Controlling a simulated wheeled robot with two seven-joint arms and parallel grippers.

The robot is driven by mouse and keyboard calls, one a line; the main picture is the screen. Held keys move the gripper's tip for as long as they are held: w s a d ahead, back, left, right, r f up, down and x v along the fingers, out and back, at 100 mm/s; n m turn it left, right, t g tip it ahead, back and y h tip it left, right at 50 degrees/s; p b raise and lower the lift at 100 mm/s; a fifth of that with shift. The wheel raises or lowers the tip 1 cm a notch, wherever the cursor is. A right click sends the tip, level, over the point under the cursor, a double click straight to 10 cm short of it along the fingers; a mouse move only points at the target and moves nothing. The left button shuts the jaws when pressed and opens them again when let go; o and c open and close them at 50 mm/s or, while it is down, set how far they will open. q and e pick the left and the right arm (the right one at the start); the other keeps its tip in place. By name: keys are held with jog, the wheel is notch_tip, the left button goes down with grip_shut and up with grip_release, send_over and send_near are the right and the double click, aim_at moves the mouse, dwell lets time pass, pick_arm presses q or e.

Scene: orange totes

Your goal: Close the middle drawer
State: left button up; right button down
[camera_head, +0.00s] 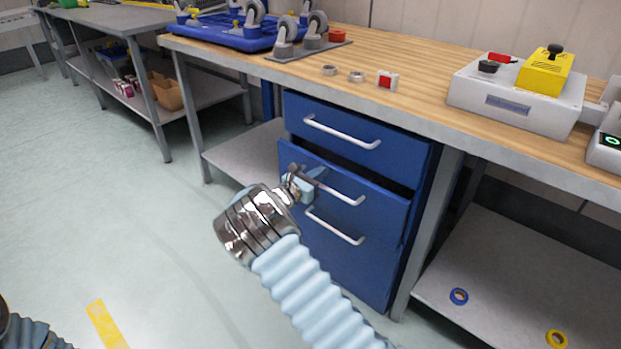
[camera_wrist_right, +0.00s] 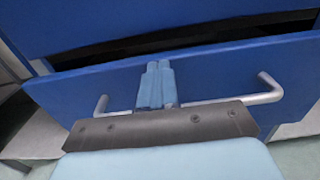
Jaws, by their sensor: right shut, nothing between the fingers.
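The middle drawer (camera_head: 384,213) of the blue drawer unit stands partly out, with a dark gap above its front. Its silver bar handle (camera_head: 346,193) runs across the front. In the right wrist view the drawer front (camera_wrist_right: 225,75) fills the middle, with the handle (camera_wrist_right: 268,92) behind my fingers. My right gripper (camera_head: 305,180) is shut and empty at the left part of the handle. Its closed pale blue fingers (camera_wrist_right: 157,82) lie across the handle bar in that view; whether they touch the front I cannot tell. My left gripper is out of view.
The top drawer (camera_head: 355,135) looks shut. The bottom drawer (camera_head: 345,262) sits below. The wooden bench top (camera_head: 420,95) overhangs the unit and carries several items. A grey bench leg (camera_head: 430,235) stands right of the drawers. Open floor (camera_head: 150,220) lies to the left.

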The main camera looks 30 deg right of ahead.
aim_at(331, 163)
jog(key=shift+d, duration=0.2)
jog(key=x, duration=0.4)
jog(key=shift+w+d+b, duration=0.15)
jog(key=shift+d+b, duration=0.1)
jog(key=shift+b, duration=0.05)
jog(key=shift+r, duration=0.25)
jog(key=shift+d, duration=0.1)
